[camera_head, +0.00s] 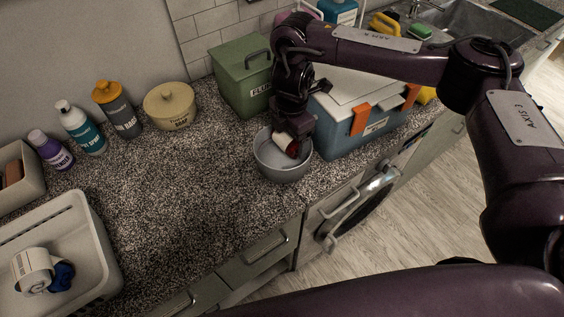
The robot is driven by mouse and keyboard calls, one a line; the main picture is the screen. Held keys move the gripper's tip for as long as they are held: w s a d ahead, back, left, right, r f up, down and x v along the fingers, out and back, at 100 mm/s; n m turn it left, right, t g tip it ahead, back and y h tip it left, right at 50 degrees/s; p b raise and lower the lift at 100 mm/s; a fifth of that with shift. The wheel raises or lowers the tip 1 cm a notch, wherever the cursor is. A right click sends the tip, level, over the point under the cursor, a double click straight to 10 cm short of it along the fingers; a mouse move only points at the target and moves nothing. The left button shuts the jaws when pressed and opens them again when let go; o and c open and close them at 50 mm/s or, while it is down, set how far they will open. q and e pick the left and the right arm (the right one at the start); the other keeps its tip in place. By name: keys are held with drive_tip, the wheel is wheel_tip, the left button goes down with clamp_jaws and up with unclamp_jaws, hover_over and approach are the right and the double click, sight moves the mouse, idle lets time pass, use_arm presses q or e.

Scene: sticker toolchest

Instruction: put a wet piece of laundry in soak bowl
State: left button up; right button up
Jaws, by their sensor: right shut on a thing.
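A grey round soak bowl (278,173) stands near the counter's front edge. My right gripper (292,140) points down over the bowl. It is shut on a small rolled white and red piece (282,139), which sits at or just inside the bowl's opening. Whether this piece touches the bowl floor, and whether it is wet, I cannot tell. A white laundry basket (92,240) at the lower left holds a white rolled piece with print (31,268) and a dark blue piece (63,276). My left gripper is not in view.
A blue and white chest with orange latches (345,140) stands close right of the bowl. A green box (238,72) is behind it. A yellow lidded pot (170,107) and several bottles (117,110) line the wall. The middle counter is clear.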

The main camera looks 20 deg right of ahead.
drive_tip(key=shift+f, duration=0.25)
drive_tip(key=shift+a+r, duration=0.1)
drive_tip(key=o, duration=1)
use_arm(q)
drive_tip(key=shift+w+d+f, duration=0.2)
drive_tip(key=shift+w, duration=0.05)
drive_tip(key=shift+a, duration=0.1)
use_arm(e)
drive_tip(key=shift+r, duration=0.2)
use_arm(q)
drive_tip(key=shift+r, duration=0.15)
use_arm(e)
wheel_tip(320, 180, up, 7)
drive_tip(key=shift+r, duration=0.15)
